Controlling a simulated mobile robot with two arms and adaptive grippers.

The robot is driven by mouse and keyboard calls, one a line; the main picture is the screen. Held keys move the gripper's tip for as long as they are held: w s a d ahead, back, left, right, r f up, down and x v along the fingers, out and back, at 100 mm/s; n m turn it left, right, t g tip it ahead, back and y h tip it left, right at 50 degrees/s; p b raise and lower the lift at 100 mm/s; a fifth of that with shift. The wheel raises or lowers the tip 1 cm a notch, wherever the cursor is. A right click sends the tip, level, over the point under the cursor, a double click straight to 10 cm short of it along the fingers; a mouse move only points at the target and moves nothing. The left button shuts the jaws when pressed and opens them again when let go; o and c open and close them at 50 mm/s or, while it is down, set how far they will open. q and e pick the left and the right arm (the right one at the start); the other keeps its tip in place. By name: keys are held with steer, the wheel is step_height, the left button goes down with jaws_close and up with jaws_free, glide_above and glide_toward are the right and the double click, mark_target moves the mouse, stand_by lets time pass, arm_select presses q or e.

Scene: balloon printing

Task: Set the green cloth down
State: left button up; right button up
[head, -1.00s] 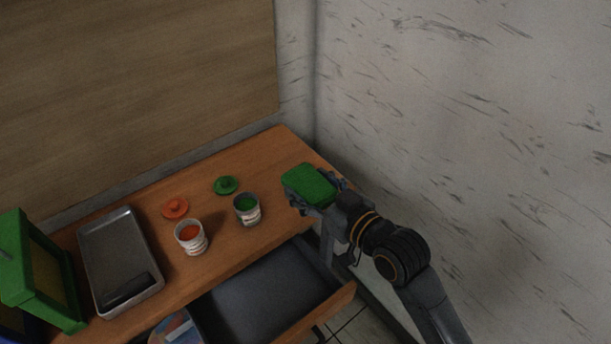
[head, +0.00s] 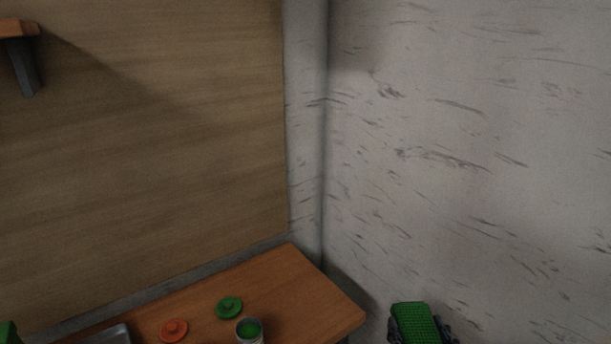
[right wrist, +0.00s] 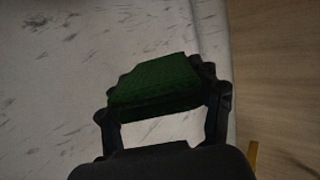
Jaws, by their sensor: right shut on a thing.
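The green cloth (head: 416,322) is a folded, thick pad at the bottom right of the head view. My right gripper (head: 420,338) is shut on it and holds it in the air, to the right of the table's end. In the right wrist view the cloth (right wrist: 157,85) sits between the two fingers of my right gripper (right wrist: 163,98), with the pale wall behind it. Most of my right arm is below the head view. My left gripper is not in view.
The wooden table (head: 305,291) fills the bottom middle, its far right corner clear. On it are a green lid (head: 229,307), an orange lid (head: 174,330), a cup of green paint (head: 250,331) and part of a metal tray (head: 109,336). Walls stand behind and right.

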steer(key=w+a+n+g+y, duration=0.3)
steer(key=a+n+y, duration=0.4)
steer(key=a, duration=0.9)
steer(key=shift+w+a+f+y, duration=0.2)
steer(key=shift+a+f+y, duration=0.15)
steer(key=shift+y, duration=0.75)
glide_above(304, 309)
steer(key=s, duration=0.1)
step_height(304, 309, down, 8)
steer(key=shift+s+d+f+p, duration=0.1)
steer(key=shift+s+f+p, duration=0.1)
steer(key=shift+p, duration=0.1)
steer(key=shift+w+f, duration=0.4)
steer(key=shift+f, duration=0.05)
steer(key=f, duration=0.3)
steer(key=shift+w+f, duration=0.2)
steer(key=shift+w, duration=0.15)
